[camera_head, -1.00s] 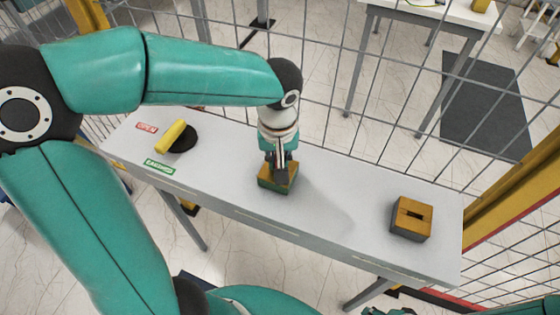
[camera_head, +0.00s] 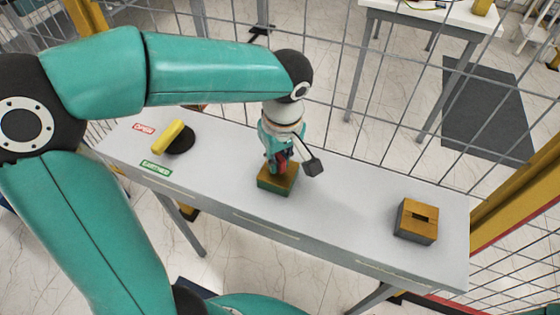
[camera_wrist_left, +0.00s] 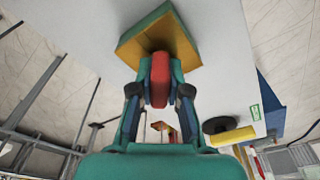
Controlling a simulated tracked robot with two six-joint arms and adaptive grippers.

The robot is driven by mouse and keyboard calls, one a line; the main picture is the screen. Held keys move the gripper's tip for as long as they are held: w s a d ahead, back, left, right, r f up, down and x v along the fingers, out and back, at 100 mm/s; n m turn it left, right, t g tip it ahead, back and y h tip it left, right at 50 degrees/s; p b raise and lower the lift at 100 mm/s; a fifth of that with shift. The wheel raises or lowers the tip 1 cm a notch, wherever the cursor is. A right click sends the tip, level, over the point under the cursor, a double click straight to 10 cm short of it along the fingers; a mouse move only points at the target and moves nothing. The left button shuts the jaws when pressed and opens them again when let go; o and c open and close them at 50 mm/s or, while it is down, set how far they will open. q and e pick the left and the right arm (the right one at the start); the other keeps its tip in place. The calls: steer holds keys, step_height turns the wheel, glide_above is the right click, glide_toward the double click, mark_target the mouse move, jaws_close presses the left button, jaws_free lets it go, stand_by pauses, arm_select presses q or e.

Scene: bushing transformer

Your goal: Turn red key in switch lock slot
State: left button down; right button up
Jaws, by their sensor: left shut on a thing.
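A red key (camera_wrist_left: 160,80) stands at the yellow top of a green-sided switch lock block (camera_head: 277,184) in the middle of the bench. The block also shows in the left wrist view (camera_wrist_left: 150,38). My left gripper (camera_head: 278,165) points down over the block and is shut on the red key, with a finger on each side of it in the left wrist view. The key's lower end meets the block's top; the slot itself is hidden, so I cannot tell how deep the key sits. My right gripper is not in view.
A second block with a brown top and a dark slot (camera_head: 416,221) stands at the bench's right end. A yellow handle (camera_head: 169,137) on a black disc is at the left, between red and green labels. A wire fence runs behind the grey bench (camera_head: 340,220).

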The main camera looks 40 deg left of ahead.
arm_select(q)
steer(key=shift+n, duration=0.8)
steer(key=n+b, duration=0.1)
steer(key=n, duration=0.2)
steer(key=shift+f+g, duration=0.1)
steer(key=shift+g, duration=0.2)
steer(key=shift+n, duration=1.5)
steer(key=shift+b, duration=0.3)
steer(key=c, duration=1.1)
jaws_free()
steer(key=shift+o, duration=0.2)
